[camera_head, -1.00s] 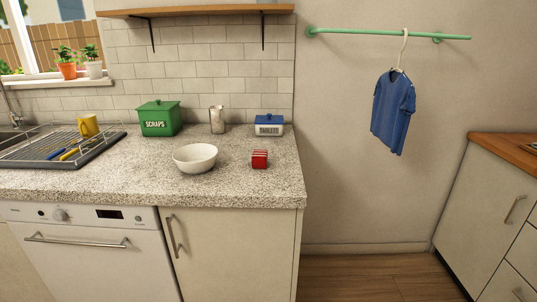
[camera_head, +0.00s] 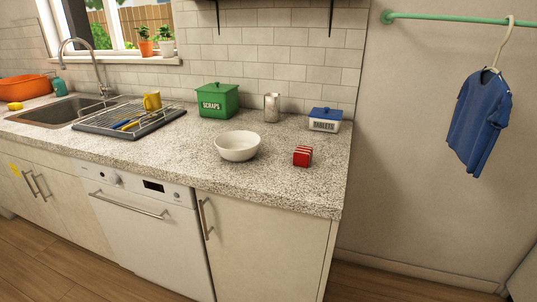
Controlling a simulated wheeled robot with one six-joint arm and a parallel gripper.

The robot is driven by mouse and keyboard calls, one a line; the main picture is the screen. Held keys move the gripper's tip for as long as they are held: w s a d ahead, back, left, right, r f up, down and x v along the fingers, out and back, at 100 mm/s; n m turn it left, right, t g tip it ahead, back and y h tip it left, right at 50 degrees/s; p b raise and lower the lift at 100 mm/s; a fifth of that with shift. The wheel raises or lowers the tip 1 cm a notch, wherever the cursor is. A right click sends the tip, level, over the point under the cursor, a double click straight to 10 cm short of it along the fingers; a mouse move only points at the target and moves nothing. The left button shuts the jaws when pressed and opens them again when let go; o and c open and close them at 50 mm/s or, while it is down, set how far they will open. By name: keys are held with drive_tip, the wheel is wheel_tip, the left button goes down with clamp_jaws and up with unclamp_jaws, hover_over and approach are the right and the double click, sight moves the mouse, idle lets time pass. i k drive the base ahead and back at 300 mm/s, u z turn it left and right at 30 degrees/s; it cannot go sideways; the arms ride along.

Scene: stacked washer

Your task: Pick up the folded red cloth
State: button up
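A small folded red cloth (camera_head: 302,156) with pale stripes lies on the speckled countertop (camera_head: 270,185), near its right end. It is to the right of a white bowl (camera_head: 237,146) and in front of a blue-lidded white tablets box (camera_head: 325,120). Nothing covers the cloth. My gripper is not in view.
A green scraps tin (camera_head: 217,101) and a metal jug (camera_head: 271,107) stand behind the bowl. A dish rack (camera_head: 130,117) with a yellow mug (camera_head: 152,100) is left. A blue shirt (camera_head: 478,122) hangs right of the counter. The counter front around the cloth is clear.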

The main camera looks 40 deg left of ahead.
sight(303, 156)
drive_tip(key=u, duration=0.8)
drive_tip(key=i, duration=0.7)
drive_tip(key=u, duration=0.75)
